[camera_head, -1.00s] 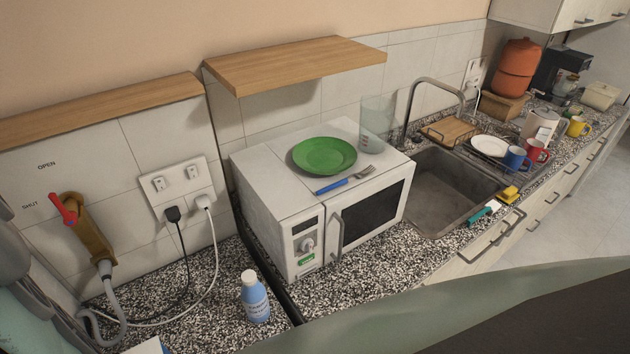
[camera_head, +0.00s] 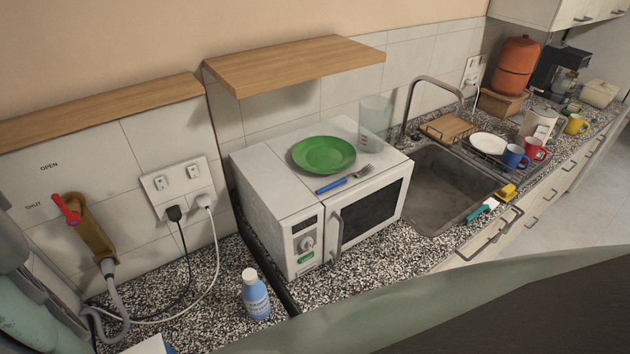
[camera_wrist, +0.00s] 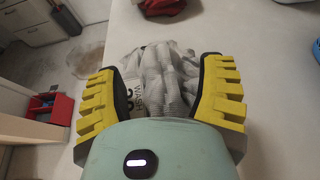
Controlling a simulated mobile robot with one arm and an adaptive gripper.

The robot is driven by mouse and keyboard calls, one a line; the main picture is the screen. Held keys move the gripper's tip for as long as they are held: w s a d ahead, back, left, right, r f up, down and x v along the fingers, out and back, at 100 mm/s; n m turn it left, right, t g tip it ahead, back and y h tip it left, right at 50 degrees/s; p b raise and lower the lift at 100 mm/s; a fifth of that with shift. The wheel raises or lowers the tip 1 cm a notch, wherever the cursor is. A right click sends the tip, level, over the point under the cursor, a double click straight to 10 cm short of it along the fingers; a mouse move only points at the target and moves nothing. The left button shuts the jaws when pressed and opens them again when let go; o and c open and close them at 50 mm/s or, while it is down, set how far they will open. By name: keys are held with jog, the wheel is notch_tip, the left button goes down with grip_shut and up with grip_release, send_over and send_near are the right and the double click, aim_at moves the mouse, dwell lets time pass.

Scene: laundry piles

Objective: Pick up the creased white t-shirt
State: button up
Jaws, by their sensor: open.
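My gripper's body hides the near part of the cloth. I cannot tell whether the fingers touch it. The head view does not show the t-shirt or my gripper's fingers.
The head view shows a microwave (camera_head: 278,222) and a sink (camera_head: 440,195).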

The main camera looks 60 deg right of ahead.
jog(key=shift+x, duration=0.8)
grip_shut()
